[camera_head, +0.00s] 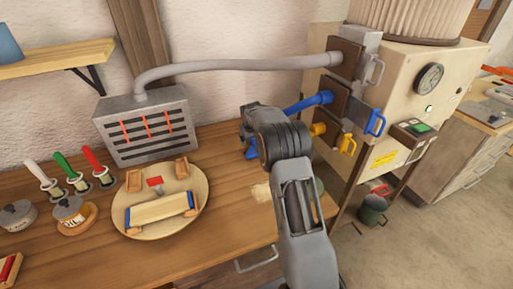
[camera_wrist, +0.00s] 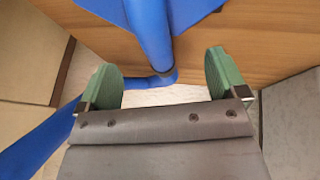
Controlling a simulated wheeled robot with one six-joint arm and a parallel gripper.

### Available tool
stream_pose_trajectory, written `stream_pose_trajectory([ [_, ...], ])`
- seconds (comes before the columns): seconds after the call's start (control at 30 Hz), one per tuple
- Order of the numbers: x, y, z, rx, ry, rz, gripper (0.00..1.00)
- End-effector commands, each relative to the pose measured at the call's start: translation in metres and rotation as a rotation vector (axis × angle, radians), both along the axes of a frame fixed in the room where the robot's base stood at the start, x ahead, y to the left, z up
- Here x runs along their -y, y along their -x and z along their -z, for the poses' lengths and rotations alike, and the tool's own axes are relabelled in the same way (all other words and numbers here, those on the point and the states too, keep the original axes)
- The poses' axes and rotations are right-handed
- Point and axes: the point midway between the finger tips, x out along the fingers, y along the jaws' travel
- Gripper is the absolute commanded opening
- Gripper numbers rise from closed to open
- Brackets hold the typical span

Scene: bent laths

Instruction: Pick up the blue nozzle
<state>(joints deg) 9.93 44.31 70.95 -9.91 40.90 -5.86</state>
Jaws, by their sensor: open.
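The blue nozzle (camera_wrist: 150,35) shows at the top of the wrist view as a round tube with a wide flat part over the wooden bench. A bit of blue (camera_head: 250,153) shows beside my arm in the head view; my arm hides the rest. The blue hose (camera_head: 307,103) runs from the machine behind my arm, and it crosses the lower left of the wrist view (camera_wrist: 38,142). My gripper (camera_wrist: 164,80) is open, its green fingers on either side of the tube's lower end in the picture. I cannot tell whether they touch it.
The machine (camera_head: 400,90) at the right has blue (camera_head: 375,122) and yellow (camera_head: 347,146) handles. On the bench (camera_head: 225,240) are a round wooden board (camera_head: 190,222) with blocks, a grey vent box (camera_head: 145,125), and red, green and white-handled tools (camera_head: 72,178). A bucket (camera_head: 372,210) stands below.

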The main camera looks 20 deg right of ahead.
Motion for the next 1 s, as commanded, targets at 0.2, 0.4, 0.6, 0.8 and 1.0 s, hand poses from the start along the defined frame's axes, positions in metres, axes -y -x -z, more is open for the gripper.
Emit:
stream_pose_trajectory([
  [0.2, 0.005, -0.012, 0.025, -0.002, 0.0, 0.0, 0.91],
  [0.4, 0.007, -0.016, 0.034, 0.0, 0.001, 0.001, 0.91],
  [0.6, 0.007, -0.015, 0.034, 0.0, 0.001, 0.001, 0.9],
  [0.8, 0.007, -0.015, 0.034, -0.001, 0.0, 0.001, 0.71],
  [1.0, 0.007, -0.015, 0.034, -0.001, 0.0, 0.0, 0.52],
])
